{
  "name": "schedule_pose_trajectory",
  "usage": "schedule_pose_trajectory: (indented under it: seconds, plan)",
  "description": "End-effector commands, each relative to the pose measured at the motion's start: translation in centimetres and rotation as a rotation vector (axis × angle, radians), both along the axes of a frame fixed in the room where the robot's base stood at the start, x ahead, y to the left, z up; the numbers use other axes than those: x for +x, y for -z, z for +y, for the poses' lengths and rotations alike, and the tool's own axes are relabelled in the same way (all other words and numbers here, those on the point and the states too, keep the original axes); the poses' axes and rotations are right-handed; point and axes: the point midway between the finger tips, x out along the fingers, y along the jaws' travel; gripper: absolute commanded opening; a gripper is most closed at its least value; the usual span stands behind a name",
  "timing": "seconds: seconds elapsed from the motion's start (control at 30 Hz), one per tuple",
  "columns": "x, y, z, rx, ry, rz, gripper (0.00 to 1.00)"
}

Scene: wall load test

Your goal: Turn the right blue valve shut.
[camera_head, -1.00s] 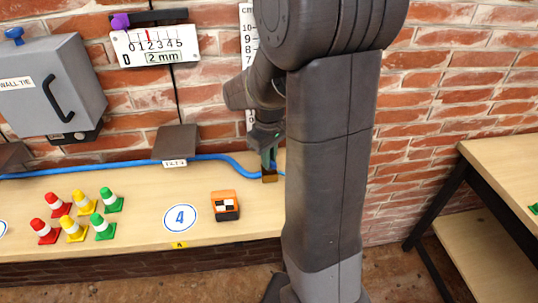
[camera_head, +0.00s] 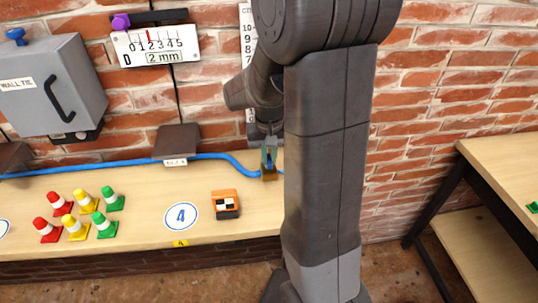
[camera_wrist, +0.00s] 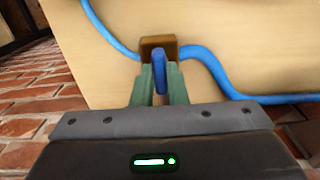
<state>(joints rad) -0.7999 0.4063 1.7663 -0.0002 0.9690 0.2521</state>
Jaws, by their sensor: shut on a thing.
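The right blue valve has a brown body (camera_wrist: 170,42) on the bench, with the blue hose joining it on both sides. It also shows in the head view (camera_head: 269,175). Its blue handle (camera_wrist: 160,75) stands up between my green fingers and looks edge-on in the wrist view, roughly across the line of the hose. My gripper (camera_wrist: 160,84) is shut on this handle. In the head view my gripper (camera_head: 269,154) points down at the valve, just left of my arm's column. The column hides the hose and bench right of the valve.
The blue hose (camera_head: 215,156) runs along the bench's back edge. Left of the valve are an orange-black block (camera_head: 225,204), a round "4" mark (camera_head: 181,216) and several cones (camera_head: 84,200). A grey box (camera_head: 55,88) and a dial plate (camera_head: 152,45) hang on the brick wall.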

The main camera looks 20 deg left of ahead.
Motion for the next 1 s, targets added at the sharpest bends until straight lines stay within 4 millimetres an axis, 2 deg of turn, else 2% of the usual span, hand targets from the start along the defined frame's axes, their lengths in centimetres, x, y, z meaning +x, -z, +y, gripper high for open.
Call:
schedule_pose_trajectory:
  seconds: [0.47, 0.5, 0.6, 0.87, 1.0]
  plan:
    - [0.0, 0.0, 0.0, 0.000, 0.015, 0.000, 0.00]
    - [0.0, 0.0, 0.0, 0.000, 0.015, 0.000, 0.17]
    - [0.0, 0.0, 0.0, 0.000, 0.014, 0.000, 0.35]
    - [0.0, -0.1, 0.0, 0.001, 0.013, -0.001, 0.35]
    - [0.0, -1.2, 0.0, 0.002, 0.013, -0.002, 0.35]
